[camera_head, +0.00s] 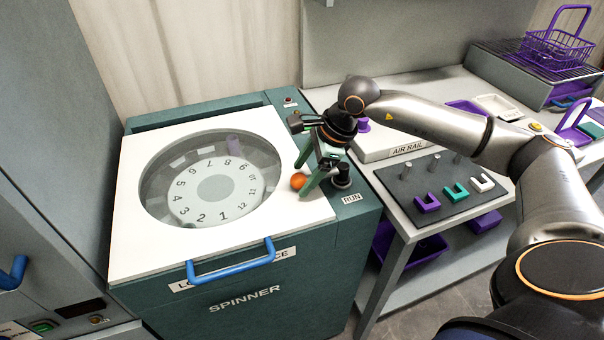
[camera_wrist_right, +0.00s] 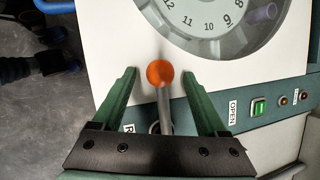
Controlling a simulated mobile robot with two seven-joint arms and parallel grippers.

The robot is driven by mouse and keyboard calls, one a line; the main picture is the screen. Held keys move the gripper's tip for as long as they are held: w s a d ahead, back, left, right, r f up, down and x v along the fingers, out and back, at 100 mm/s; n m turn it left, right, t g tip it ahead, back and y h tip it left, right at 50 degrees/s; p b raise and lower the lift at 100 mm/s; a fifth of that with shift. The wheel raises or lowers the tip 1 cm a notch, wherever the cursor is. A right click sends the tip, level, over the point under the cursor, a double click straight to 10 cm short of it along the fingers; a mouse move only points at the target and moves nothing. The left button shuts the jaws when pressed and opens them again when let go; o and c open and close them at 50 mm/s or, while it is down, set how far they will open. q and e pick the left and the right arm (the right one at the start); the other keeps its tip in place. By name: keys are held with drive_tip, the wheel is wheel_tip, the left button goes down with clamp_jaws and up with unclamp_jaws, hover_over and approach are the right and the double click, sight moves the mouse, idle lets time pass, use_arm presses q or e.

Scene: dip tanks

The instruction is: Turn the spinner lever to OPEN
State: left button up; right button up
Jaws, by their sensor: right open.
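The spinner (camera_head: 245,285) is a teal cabinet with a white lid (camera_head: 130,245) and a round window over a numbered dial. Its lever has an orange ball knob (camera_head: 298,181) and stands at the lid's right edge. In the right wrist view the orange knob (camera_wrist_right: 160,73) tops a grey rod (camera_wrist_right: 164,108) between my green fingers. My right gripper (camera_head: 305,180) is open around the lever, with a gap on both sides of the rod. An OPEN label (camera_wrist_right: 234,109) sits beside a green button (camera_wrist_right: 259,107). A RUN label (camera_head: 352,198) is near the front. My left gripper is out of view.
A blue handle (camera_head: 232,262) crosses the lid's front. A purple basket (camera_head: 555,48) stands at the back right.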

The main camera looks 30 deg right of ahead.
drive_tip(key=shift+w+a+f, duration=0.2)
drive_tip(key=shift+f, duration=0.35)
clamp_jaws()
idle(1.1)
